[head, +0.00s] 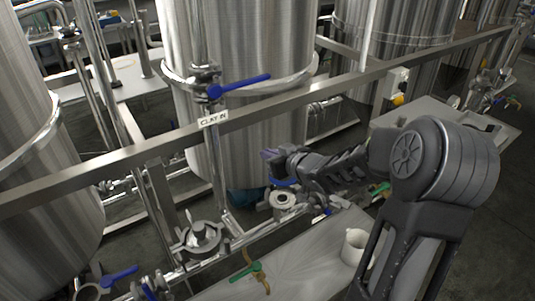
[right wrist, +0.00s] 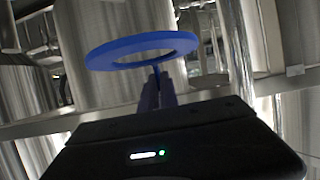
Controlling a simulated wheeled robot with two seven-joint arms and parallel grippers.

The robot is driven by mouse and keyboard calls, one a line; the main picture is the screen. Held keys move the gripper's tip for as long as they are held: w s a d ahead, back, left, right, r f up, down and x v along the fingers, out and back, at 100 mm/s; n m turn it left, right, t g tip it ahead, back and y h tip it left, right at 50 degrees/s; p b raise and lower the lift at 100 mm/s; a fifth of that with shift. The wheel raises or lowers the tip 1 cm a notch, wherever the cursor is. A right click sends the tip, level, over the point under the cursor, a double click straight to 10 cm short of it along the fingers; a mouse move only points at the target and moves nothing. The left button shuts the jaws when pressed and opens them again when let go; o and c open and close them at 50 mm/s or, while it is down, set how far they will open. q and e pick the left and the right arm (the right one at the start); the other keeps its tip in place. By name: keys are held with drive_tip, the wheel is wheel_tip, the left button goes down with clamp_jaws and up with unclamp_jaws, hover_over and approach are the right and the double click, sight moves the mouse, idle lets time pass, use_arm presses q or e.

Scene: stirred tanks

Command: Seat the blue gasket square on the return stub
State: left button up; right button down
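The blue gasket (right wrist: 110,54) is a flat ring with a short tab below it in the right wrist view. The fingers of my right gripper (right wrist: 158,92) are closed together on that tab. In the head view my right gripper (head: 272,157) reaches in from the right, and a thin blue edge of the gasket (head: 283,183) shows beneath it. Just below in the picture is an upright pipe end with a pale flange (head: 284,199); whether the gasket touches it cannot be told. No label shows which pipe end is the return stub. My left gripper is out of view.
A steel rail with a "CLAY IN" sign (head: 213,119) crosses in front of the tanks. A blue-handled valve (head: 238,86) sits above it. Another flanged fitting (head: 201,236) stands lower left.

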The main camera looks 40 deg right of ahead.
drive_tip(key=shift+f, duration=0.25)
wheel_tip(320, 180, down, 5)
drive_tip(key=b, duration=0.4)
drive_tip(key=shift+f+b, duration=0.2)
drive_tip(key=shift+b, duration=0.1)
idle(1.5)
drive_tip(key=shift+f+b, duration=1.1)
drive_tip(key=shift+f, duration=0.45)
drive_tip(key=c, duration=1.5)
unclamp_jaws()
drive_tip(key=shift+c, duration=0.2)
drive_tip(key=shift+s, duration=0.1)
